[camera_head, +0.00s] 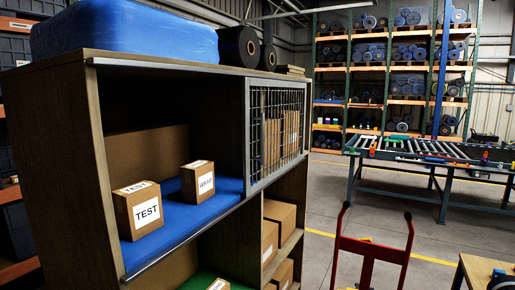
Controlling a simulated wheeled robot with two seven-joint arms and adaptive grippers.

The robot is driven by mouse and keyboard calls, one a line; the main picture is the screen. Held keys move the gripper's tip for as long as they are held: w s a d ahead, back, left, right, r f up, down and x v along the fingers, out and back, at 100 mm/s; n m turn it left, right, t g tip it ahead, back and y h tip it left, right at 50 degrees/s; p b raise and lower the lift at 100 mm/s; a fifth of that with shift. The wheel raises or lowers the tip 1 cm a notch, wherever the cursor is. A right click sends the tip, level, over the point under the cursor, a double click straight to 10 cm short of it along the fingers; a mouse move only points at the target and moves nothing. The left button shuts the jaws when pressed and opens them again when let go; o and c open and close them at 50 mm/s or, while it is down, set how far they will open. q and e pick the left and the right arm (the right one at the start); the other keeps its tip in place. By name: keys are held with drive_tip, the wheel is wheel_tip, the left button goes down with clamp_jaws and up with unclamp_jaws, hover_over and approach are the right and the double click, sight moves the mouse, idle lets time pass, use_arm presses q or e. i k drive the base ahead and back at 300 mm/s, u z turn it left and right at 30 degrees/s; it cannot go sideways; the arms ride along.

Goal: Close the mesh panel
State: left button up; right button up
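The mesh panel (277,128), a grey metal frame with a wire grid, stands upright in front of the upper right compartment of a wooden shelf unit (222,150). Brown upright boxes or boards show behind its grid. The upper left compartment, lined with blue, is uncovered at its front. It holds a box marked TEST (146,214) and a smaller labelled box (197,182). I cannot tell whether the panel slides or swings. Neither of my grippers is in view.
A blue wrapped bundle (130,32) and black rolls (240,46) lie on top of the unit. A red hand truck (371,248) stands at the front right, near a wooden table (482,268). A roller conveyor (430,150) is farther back, with open floor before it.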

sight(249, 190)
drive_tip(key=u, duration=0.4)
drive_tip(key=i, duration=1.1)
drive_tip(key=z, duration=0.5)
